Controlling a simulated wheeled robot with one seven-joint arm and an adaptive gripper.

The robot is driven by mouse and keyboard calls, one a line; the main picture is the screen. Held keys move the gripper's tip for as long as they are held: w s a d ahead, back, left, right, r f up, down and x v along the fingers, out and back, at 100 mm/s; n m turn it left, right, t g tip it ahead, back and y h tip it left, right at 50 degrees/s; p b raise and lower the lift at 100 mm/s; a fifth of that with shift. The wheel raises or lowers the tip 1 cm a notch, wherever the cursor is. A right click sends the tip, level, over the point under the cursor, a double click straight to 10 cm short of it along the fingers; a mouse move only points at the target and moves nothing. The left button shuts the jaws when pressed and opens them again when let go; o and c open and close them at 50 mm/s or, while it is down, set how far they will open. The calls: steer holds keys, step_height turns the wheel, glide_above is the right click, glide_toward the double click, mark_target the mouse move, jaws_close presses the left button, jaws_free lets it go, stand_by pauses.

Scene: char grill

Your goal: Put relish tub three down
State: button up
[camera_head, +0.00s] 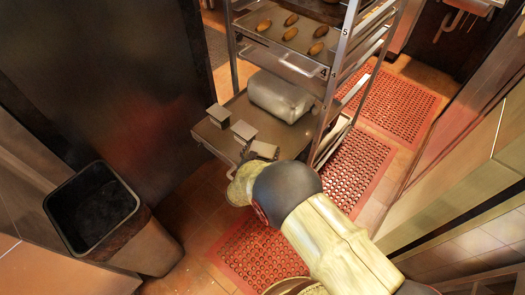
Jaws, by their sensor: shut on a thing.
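A wheeled rack (331,75) holds a low metal tray (216,137) that sticks out toward me. Two small grey tubs stand on its left part, one near the left edge (219,116) and one nearer the middle (243,131). A third small tub, which I take as relish tub three (265,150), is at my gripper (249,153), by the tray's front edge. My gripper is shut on this tub. My arm hides part of the gripper and the tray's front right corner. I cannot tell whether the held tub touches the tray.
A large silvery container (281,96) stands behind the tubs on the same tray. The tray above (259,34) holds several brown food pieces. An open dark bin (92,208) stands at the left. Red perforated mats (356,166) cover the floor beside the rack.

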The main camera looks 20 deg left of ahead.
steer(key=shift+f, duration=0.15)
steer(key=o, duration=1.4)
steer(key=shift+o, duration=0.3)
steer(key=shift+s+r, duration=0.3)
steer(key=shift+r, duration=0.05)
steer(key=p+v, duration=0.4)
steer(key=v, duration=0.7)
steer(key=shift+s, duration=0.2)
